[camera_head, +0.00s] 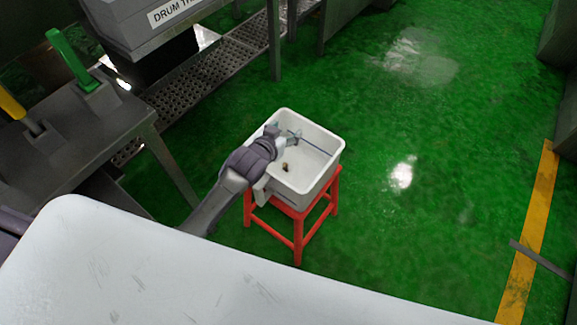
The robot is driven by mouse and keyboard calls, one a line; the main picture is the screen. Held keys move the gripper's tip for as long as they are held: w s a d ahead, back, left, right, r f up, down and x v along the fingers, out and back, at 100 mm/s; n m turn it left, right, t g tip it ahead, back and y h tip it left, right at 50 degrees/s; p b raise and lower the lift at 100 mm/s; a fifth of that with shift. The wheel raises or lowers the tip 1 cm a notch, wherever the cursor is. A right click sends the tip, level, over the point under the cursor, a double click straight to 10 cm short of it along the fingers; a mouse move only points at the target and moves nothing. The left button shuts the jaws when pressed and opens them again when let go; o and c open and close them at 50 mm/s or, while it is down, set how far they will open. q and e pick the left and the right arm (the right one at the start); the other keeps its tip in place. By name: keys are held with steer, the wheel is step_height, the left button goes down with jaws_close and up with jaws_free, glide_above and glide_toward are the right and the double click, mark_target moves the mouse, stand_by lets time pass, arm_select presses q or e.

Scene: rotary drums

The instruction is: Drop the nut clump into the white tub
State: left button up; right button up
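The white tub (325,140) stands on a red stool, right of the picture's middle. A small brown lump, which looks like the nut clump (285,167), is in the tub, low on its near left side. My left arm reaches in from the lower left. My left gripper (296,136) is over the tub's left part, above and apart from the brown lump. Its fingers are too small to tell whether they are open or shut, and I see nothing clearly held in them. My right gripper is not in view.
The red stool (298,235) stands on a shiny green floor (430,180). A grey metal bench (95,125) with a green-handled tool (75,65) and a yellow-handled tool (15,105) is at left. A perforated step (205,75) lies behind. The floor right of the stool is clear.

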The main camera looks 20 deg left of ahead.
arm_select(q)
steer(key=shift+s, duration=0.1)
step_height(320, 180, up, 5)
glide_above(256, 190)
steer(key=w+d, duration=0.2)
steer(key=w, duration=0.3)
steer(key=shift+s+r, duration=0.1)
steer(key=s+f+g, duration=0.1)
steer(key=f, duration=0.4)
steer(key=s+a+f+g+p, duration=0.1)
steer(key=f, duration=0.4)
steer(key=s+a+f+g+y+p, duration=0.1)
steer(key=s+f, duration=0.1)
steer(key=f, duration=0.3)
steer(key=s+a+f+g+p, duration=0.25)
steer(key=s+f+g, duration=0.25)
steer(key=s+f, duration=1.25)
steer(key=s+f+g, duration=0.1)
steer(key=s+f, duration=0.2)
steer(key=s, duration=0.6)
steer(key=s+f+g+y+p, duration=0.1)
steer(key=s+f+g, duration=0.1)
steer(key=s, duration=0.6)
steer(key=shift+s+f+m+g+p, duration=0.3)
steer(key=shift+s+f, duration=0.05)
steer(key=shift+f, duration=0.55)
